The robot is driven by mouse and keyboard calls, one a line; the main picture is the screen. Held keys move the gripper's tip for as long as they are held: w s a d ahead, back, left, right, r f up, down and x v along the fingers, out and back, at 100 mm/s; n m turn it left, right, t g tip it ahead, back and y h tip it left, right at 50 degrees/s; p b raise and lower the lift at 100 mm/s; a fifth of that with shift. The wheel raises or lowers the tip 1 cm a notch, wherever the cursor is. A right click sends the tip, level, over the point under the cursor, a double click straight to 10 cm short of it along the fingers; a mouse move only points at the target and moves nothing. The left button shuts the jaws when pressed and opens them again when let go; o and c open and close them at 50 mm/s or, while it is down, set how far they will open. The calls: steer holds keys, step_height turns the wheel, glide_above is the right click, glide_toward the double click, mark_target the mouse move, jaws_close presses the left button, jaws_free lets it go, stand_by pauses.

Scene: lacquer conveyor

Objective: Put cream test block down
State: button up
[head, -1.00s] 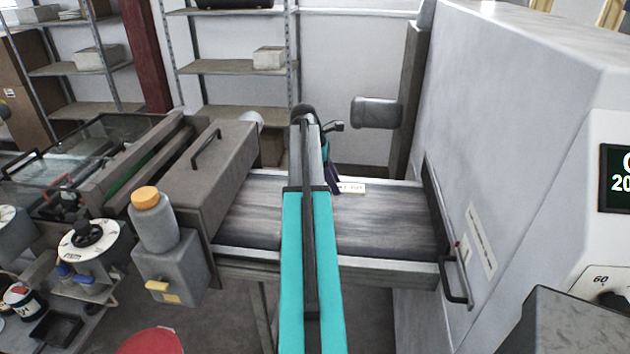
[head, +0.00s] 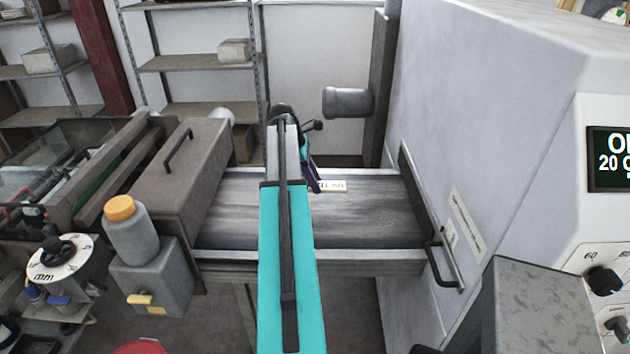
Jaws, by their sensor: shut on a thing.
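The cream test block (head: 333,186) is a small pale piece with dark lettering, partly hidden by my gripper. It shows over the far side of the grey conveyor belt (head: 365,220), just on the near side of the far rail. My gripper (head: 316,185) has its dark fingers shut on the block's left end. I cannot tell whether the block touches the belt. My teal and grey arm hides a strip across the middle of the belt.
A grey hood (head: 180,165) with a handle covers the belt's left end. A large pale machine (head: 490,130) stands at its right end, with a dark frame and handle (head: 445,270). A bottle with an orange cap (head: 132,230) stands front left. The belt right of my arm is clear.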

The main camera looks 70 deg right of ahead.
steer(key=shift+f+b, duration=2.65)
steer(key=shift+f, duration=0.6)
steer(key=shift+s+f, duration=0.1)
steer(key=shift+f, duration=0.4)
steer(key=o, duration=1.2)
steer(key=shift+r, duration=0.1)
steer(key=b+v, duration=0.2)
steer(key=v, duration=1.1)
steer(key=shift+r, duration=0.25)
